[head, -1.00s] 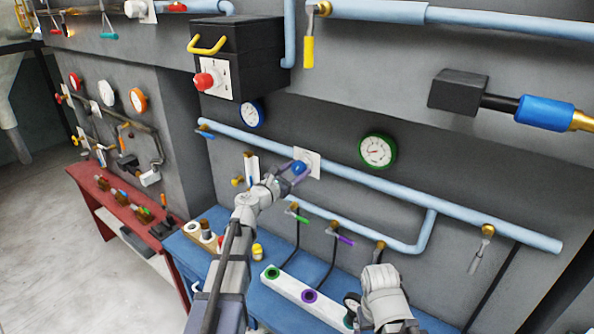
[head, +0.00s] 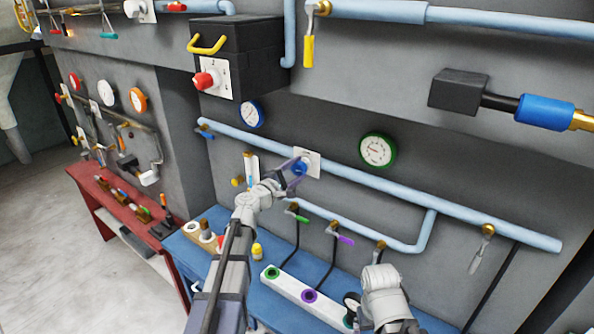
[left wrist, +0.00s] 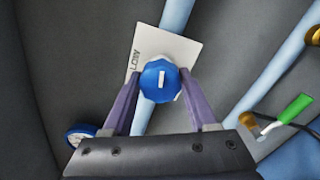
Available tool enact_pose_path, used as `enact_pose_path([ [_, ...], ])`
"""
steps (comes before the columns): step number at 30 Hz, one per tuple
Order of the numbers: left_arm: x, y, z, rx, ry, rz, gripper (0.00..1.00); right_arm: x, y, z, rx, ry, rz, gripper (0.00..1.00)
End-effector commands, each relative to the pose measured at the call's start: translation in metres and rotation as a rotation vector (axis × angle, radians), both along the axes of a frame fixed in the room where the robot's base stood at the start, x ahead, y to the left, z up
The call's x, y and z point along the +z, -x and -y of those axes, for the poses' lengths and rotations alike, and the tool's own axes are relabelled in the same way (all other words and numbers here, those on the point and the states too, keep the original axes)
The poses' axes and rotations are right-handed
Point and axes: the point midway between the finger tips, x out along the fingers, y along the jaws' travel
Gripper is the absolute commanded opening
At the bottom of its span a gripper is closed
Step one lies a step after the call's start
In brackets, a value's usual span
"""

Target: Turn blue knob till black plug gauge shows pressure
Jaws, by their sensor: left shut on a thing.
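The blue knob (head: 299,169) sits on a white plate on the light-blue pipe. In the left wrist view the knob (left wrist: 160,82) shows a white mark standing nearly upright. My left gripper (head: 298,168) is shut on the knob, one purple finger on each side. The black plug gauge (head: 351,302) stands at the right end of the white strip, partly hidden by my right arm; its needle is too small to read. My right arm shows at the lower right, but its gripper fingers do not show.
The white strip (head: 285,287) on the blue bench has green and purple ringed sockets. Green (head: 298,216) and purple (head: 343,239) valve handles are above it. A green-rimmed gauge (head: 377,150) and a blue-rimmed gauge (head: 250,114) are on the wall.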

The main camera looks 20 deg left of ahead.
Motion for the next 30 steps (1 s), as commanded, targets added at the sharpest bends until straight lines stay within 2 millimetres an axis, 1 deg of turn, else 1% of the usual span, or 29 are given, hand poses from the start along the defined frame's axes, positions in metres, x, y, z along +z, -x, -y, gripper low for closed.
enact_pose_path([
  [9,-0.0009,0.0006,0.0009,-0.001,-0.280,0.101,0.03,-0.0008,0.0001,0.0000,0.000,0.000,0.000,0.86],
  [18,-0.0014,0.0009,0.0009,-0.001,-0.509,0.184,0.03,-0.0012,0.0000,0.0000,0.000,0.000,0.000,0.86],
  [24,-0.0017,0.0010,0.0009,-0.001,-0.615,0.223,0.03,-0.0014,0.0000,0.0000,0.000,0.000,0.000,0.86],
  [30,-0.0020,0.0011,0.0010,-0.002,-0.680,0.246,0.03,-0.0016,0.0000,0.0000,0.000,0.000,0.000,0.86],
])
